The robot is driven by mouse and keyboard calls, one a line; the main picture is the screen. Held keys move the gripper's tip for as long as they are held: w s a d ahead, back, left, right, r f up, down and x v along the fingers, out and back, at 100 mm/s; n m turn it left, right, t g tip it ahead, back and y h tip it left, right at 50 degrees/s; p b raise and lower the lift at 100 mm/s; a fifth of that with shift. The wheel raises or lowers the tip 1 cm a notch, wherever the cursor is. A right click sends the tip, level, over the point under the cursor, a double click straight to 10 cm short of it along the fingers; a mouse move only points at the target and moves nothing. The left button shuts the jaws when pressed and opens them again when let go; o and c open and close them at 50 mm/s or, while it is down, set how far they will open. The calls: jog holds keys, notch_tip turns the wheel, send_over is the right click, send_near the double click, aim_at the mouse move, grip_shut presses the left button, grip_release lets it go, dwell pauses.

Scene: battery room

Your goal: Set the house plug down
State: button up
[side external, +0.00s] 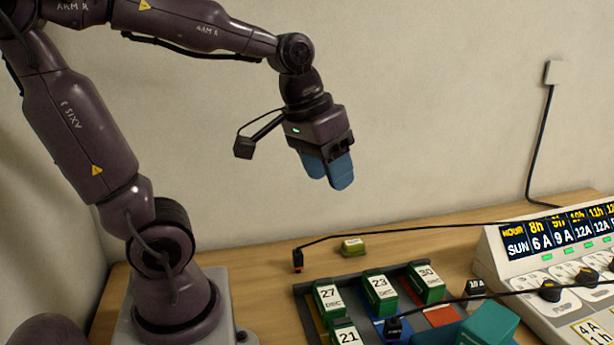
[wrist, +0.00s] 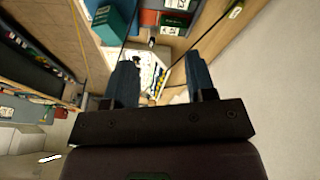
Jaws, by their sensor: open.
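My gripper (side external: 328,172) is open and empty, high above the table near the back wall. Its two blue fingers also show apart in the wrist view (wrist: 162,82), with nothing held between them. A small dark plug (side external: 297,260) with an orange end stands on the wooden table below and left of the gripper, its black cable running right to the control panel. A second black plug (side external: 394,327) with a cable is at the tray of batteries. I cannot read which one is the house plug. Neither touches my gripper.
A dark tray (side external: 307,312) holds several green numbered batteries, with a teal block (side external: 488,324) at its right. An olive block (side external: 352,246) lies behind it. The white control panel (side external: 488,262) stands at right.

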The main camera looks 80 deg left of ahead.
jog(key=s+d+m+t, duration=0.1)
jog(key=s+d, duration=0.1)
jog(key=s+d+r+m+t, duration=0.1)
jog(key=s+d+m, duration=0.1)
jog(key=shift+s+m, duration=0.1)
jog(key=shift+m, duration=0.2)
